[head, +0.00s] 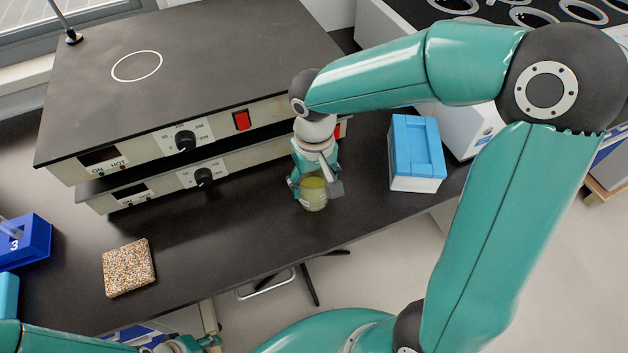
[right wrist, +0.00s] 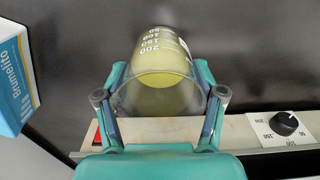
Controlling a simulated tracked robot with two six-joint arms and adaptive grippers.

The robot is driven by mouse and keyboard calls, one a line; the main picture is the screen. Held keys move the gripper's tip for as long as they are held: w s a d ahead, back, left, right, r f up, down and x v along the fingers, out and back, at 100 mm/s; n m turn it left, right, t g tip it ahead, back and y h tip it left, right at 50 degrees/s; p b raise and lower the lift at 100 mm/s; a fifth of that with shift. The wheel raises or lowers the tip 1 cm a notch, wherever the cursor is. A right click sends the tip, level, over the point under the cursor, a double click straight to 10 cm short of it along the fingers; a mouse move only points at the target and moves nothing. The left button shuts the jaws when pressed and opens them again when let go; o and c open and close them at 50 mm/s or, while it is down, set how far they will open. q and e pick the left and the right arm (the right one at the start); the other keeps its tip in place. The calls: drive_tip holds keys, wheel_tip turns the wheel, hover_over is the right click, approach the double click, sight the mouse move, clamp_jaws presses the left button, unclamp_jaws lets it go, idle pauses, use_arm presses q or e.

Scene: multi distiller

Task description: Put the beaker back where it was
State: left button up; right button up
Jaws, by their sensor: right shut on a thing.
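The beaker (head: 314,196) is clear glass with white graduation marks and yellow-green liquid. It is near the front edge of the dark bench, in front of the stacked hot plates. My right gripper (head: 315,187) is shut around it. In the right wrist view the beaker (right wrist: 164,62) sits between the two fingers (right wrist: 160,95), its rim towards the camera. I cannot tell whether its base touches the bench. Only part of my left arm's end (head: 178,345) shows at the bottom edge, and its jaws are not clear.
The upper hot plate (head: 100,100) has a white ring on its top, and a second one (head: 140,190) is under it. A blue-and-white box (head: 416,160) stands right of the beaker. A cork-like mat (head: 129,268) and a blue rack (head: 25,242) are at left. Bench between mat and beaker is clear.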

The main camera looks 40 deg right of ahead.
drive_tip(key=shift+f, duration=0.15)
drive_tip(key=o, duration=1.4)
drive_tip(key=shift+o, duration=0.2)
drive_tip(key=shift+r, duration=0.25)
wheel_tip(320, 180, up, 12)
drive_tip(key=p, duration=0.1)
